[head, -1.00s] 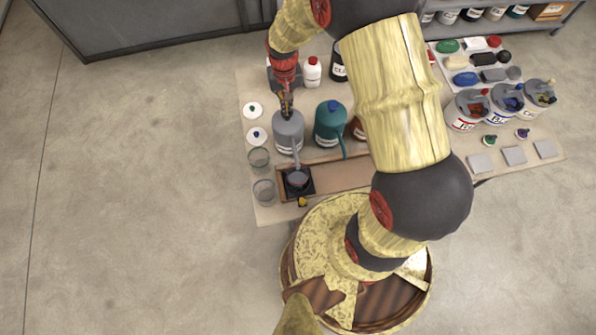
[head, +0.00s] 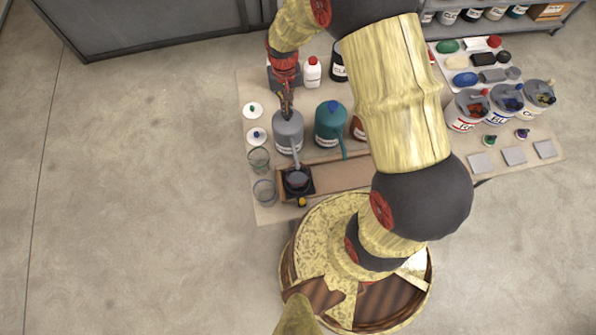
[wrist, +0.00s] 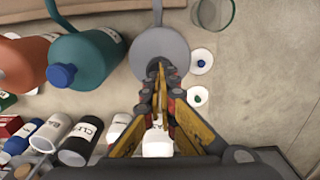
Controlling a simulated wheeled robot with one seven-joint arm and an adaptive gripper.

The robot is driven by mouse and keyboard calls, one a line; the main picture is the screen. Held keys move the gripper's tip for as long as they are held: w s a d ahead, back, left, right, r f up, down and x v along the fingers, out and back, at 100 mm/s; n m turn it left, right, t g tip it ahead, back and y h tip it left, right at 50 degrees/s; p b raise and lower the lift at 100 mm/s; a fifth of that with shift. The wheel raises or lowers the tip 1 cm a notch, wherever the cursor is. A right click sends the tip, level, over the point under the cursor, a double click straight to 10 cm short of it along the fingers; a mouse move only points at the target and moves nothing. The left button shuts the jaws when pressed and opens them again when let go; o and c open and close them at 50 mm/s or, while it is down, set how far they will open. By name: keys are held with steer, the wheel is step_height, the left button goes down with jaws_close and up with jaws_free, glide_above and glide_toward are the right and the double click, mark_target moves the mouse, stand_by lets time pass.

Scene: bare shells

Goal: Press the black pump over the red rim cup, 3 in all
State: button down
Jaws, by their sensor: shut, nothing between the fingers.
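A grey pump bottle (head: 286,138) stands on the left part of the table, its spout reaching toward the front. Its black top (wrist: 153,67) is partly hidden under my fingers in the wrist view. My gripper (head: 286,110) is shut and empty, with its tips right at the top of this bottle; I cannot tell whether they touch it. A small cup (head: 297,179) stands on a dark square pad under the spout end. Its rim colour is too small to tell.
A teal bottle with a blue top (head: 330,122) stands close on the right, with a brown-red bottle beyond it. Two clear glasses (head: 264,191) and two small white lids (head: 253,110) are on the left. A white bottle (head: 312,72) stands behind.

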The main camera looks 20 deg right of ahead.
steer(key=shift+f+b, duration=0.95)
steer(key=shift+f, duration=0.65)
steer(key=shift+r, duration=0.15)
steer(key=shift+r+p, duration=1.15)
steer(key=shift+r, duration=0.5)
step_height(320, 180, up, 6)
steer(key=p, duration=0.3)
steer(key=shift+p, duration=0.3)
